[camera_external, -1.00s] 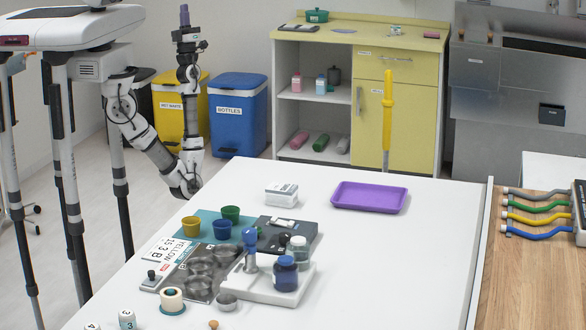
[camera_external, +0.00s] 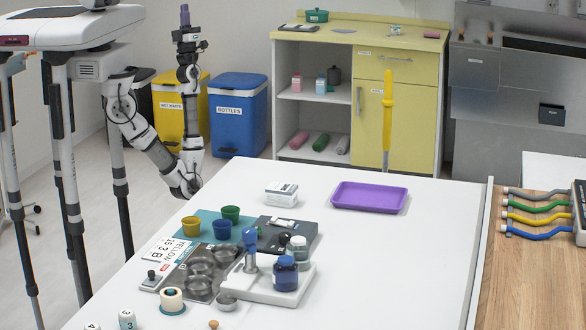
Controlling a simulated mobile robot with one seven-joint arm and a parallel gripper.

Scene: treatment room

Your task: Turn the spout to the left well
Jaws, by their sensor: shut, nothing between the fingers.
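My gripper (camera_external: 185,16) points straight up at the upper left, shut and empty, far from the table and the steel unit. A stainless steel unit (camera_external: 478,98), perhaps a sink, stands along the back wall at the right. A small grey upright piece (camera_external: 552,6) shows at its top edge; I cannot tell whether it is the spout. No wells can be made out in the unit, and its top is partly cut off by the picture edge.
A white table (camera_external: 395,255) fills the foreground, with cups, dishes, bottles and a purple tray (camera_external: 369,198). A yellow upright bar (camera_external: 387,115) rises behind the tray. Behind are a blue bin (camera_external: 238,112), a yellow bin (camera_external: 170,100) and a yellow cabinet (camera_external: 425,125). Floor shows left of the table.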

